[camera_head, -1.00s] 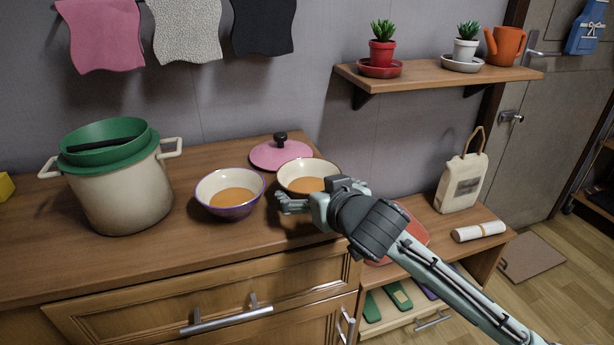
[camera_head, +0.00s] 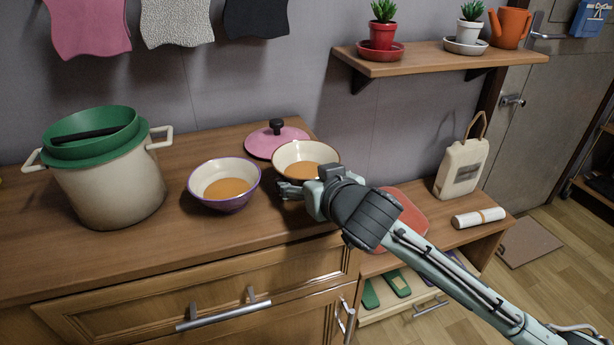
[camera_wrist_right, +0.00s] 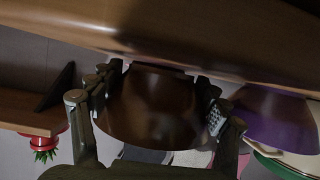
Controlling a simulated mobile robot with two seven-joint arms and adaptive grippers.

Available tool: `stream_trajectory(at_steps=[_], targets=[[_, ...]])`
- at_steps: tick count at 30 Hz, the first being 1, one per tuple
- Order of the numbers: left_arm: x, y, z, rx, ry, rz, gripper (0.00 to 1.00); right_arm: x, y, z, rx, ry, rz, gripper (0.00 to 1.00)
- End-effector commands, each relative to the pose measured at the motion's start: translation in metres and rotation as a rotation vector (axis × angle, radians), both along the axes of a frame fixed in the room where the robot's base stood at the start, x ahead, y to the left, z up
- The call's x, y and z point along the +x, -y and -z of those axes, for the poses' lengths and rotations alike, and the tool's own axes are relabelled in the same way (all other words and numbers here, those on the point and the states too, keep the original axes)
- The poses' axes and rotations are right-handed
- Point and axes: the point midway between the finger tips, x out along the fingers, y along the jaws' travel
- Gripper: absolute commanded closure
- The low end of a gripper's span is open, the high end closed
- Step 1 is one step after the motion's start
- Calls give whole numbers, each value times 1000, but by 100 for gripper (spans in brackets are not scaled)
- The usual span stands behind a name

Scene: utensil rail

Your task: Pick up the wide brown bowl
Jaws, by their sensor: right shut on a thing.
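The wide brown bowl (camera_head: 304,158) stands at the counter's right end in the head view, upright, with a cream inside and an orange-brown bottom. My right gripper (camera_head: 294,190) is at its near side and covers part of its outer wall. In the right wrist view the bowl's dark brown outside (camera_wrist_right: 150,105) is between the two fingers of my right gripper (camera_wrist_right: 158,95), which are shut on it. Whether its foot is clear of the wood is hard to tell. My left gripper is in neither view.
A purple bowl (camera_head: 230,203) stands close on the left. A pink lid (camera_head: 262,143) lies just behind. A cream pot (camera_head: 110,192) with a green bowl on top is farther left. A lower bench (camera_head: 445,223) with a carton is at right.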

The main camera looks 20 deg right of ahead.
Motion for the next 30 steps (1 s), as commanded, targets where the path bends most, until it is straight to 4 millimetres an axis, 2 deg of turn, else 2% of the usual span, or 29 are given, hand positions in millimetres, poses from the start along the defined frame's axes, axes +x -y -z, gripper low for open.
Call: stream_trajectory(at_steps=[5, 14, 17, 30], targets=[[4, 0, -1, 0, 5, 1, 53, 0, 0, -2, 0, 4, 0, 73], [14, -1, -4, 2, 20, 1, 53, 1, 0, -4, 1, 7, -1, 73], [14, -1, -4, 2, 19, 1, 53, 1, 0, -10, 3, 10, 0, 73], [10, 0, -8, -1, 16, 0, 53, 1, -1, -89, 2, 10, -1, 73]])
